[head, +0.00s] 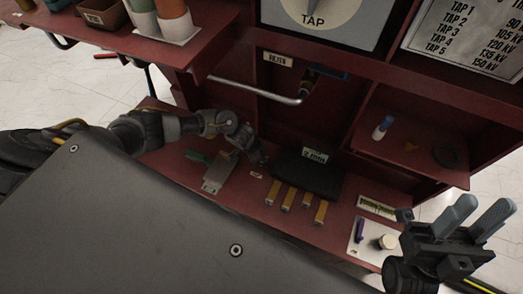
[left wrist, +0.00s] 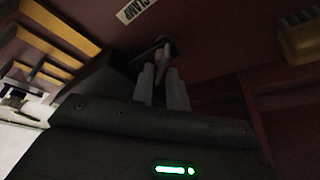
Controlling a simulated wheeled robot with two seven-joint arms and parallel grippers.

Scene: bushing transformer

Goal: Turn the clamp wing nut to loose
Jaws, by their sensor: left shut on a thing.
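My left gripper (head: 257,153) reaches down to the lower red shelf in the head view. In the left wrist view its two grey fingers (left wrist: 163,80) are closed around the clamp wing nut (left wrist: 166,52), a small pale part beside a dark round piece. The fingers hide part of the nut, and how far it is turned cannot be told. A white label reading CLAMP (left wrist: 132,10) is near it. My right gripper (head: 474,219) is open and empty at the lower right of the head view, away from the shelf items.
A black case (head: 308,174) and several yellow-ended bars (head: 288,197) lie right of my left gripper. A grey metal plate (head: 219,173) lies on its left. A curved metal handle (head: 258,92) crosses above. A white tray (head: 367,240) stands near my right gripper.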

